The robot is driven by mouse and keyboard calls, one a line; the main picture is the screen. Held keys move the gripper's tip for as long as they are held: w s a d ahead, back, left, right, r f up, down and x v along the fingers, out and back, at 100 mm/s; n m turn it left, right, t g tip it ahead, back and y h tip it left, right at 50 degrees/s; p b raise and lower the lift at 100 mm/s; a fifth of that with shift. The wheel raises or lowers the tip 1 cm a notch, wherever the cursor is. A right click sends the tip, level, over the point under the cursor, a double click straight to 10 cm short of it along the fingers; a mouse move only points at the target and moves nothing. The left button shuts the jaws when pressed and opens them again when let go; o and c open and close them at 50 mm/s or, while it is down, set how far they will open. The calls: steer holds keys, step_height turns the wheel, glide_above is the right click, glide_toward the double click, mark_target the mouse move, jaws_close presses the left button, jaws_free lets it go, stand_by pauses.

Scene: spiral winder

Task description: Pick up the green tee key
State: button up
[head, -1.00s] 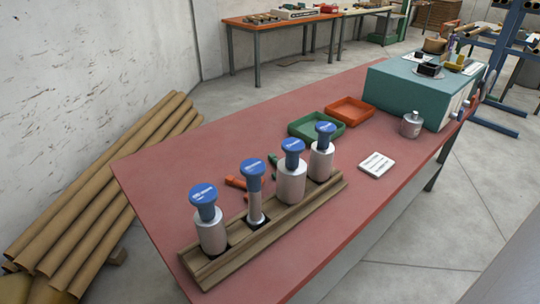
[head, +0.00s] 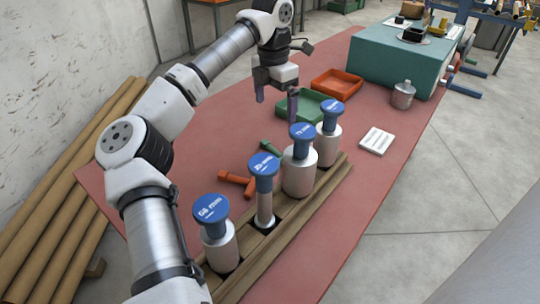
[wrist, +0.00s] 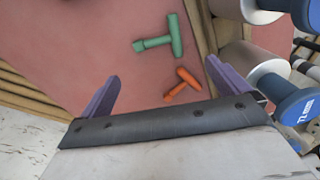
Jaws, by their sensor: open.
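The green tee key (wrist: 162,38) lies on the red table top in the wrist view, ahead of my fingers and apart from them. In the head view the green tee key (head: 271,148) shows partly, behind the blue-topped cylinders. An orange tee key (wrist: 183,84) lies close beside it, and shows in the head view too (head: 238,182). My gripper (wrist: 160,88) is open and empty, with its two purple fingers spread. In the head view my gripper (head: 276,98) hangs above the table, near the green tray, beyond the tee keys.
A wooden rack (head: 308,208) holds several blue-topped metal cylinders close beside the tee keys. A green tray (head: 312,103) and an orange tray (head: 338,82) sit farther back. A white card (head: 377,140), a metal pot (head: 403,94) and a teal box (head: 408,62) stand right. The table's left side is clear.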

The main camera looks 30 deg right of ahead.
glide_above(274, 149)
steer(key=f, duration=0.8)
steer(key=shift+s+a, duration=0.1)
steer(key=shift+a, duration=0.15)
steer(key=shift+d+f+p, duration=0.15)
steer(key=shift+f+p, duration=0.3)
steer(key=shift+f, duration=1.05)
steer(key=shift+d+f+p, duration=0.1)
steer(key=shift+f+p, duration=0.35)
steer(key=shift+f, duration=1.05)
steer(key=shift+c, duration=0.4)
steer(key=c, duration=0.6)
steer(key=shift+r, duration=0.1)
